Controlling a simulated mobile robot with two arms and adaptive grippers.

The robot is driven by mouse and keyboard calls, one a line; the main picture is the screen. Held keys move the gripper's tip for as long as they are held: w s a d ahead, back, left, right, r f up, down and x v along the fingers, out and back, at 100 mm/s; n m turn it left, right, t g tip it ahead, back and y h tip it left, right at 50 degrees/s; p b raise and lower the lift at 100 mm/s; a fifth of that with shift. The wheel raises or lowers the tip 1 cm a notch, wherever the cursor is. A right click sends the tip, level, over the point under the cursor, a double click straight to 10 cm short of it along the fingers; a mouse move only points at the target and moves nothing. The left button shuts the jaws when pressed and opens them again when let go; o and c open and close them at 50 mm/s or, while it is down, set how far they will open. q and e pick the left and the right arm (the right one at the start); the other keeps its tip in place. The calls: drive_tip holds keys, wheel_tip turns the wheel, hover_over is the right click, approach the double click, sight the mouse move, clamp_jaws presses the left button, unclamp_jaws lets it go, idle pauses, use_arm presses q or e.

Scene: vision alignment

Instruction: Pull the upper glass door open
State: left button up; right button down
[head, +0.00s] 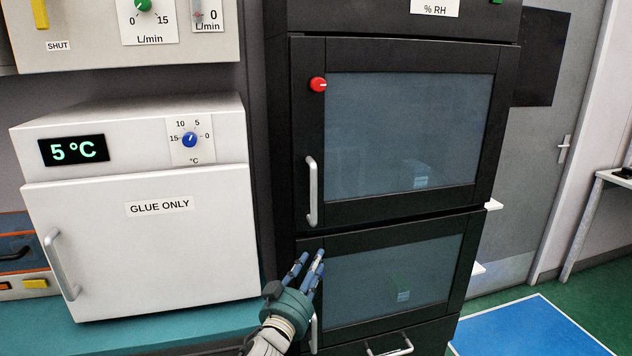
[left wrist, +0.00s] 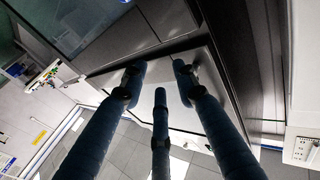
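The upper glass door (head: 412,135) of a tall black cabinet has a dark frame and looks shut in the head view. Its upright silver handle (head: 312,190) is on the left side of the frame, below a red knob (head: 318,85). My left gripper (head: 312,260) is below that handle, in front of the lower glass door (head: 390,282), and apart from the upper handle. In the left wrist view its three blue fingers (left wrist: 160,82) are spread with nothing held between them. The fingers partly hide the lower door's handle (head: 314,335). My right gripper is not in view.
A white box labelled GLUE ONLY (head: 150,240) stands left of the cabinet on a teal bench (head: 170,325). A drawer handle (head: 390,347) is under the lower door. A grey room door (head: 530,170) and open floor with a blue patch (head: 530,330) are at the right.

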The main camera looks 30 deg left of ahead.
sight(315, 181)
use_arm(q)
drive_tip(key=s+r+t+y, duration=0.1)
drive_tip(key=s+r+t, duration=0.2)
drive_tip(key=r, duration=1.3)
drive_tip(key=shift+n, duration=0.3)
drive_tip(key=p+x, duration=0.1)
drive_tip(key=x, duration=0.2)
drive_tip(key=p+x, duration=0.1)
drive_tip(key=x, duration=0.2)
drive_tip(key=p+x, duration=0.1)
drive_tip(key=x, duration=0.2)
drive_tip(key=shift+a+f, duration=0.1)
drive_tip(key=shift+a, duration=0.25)
drive_tip(key=shift+w+a, duration=0.15)
drive_tip(key=shift+w, duration=0.4)
clamp_jaws()
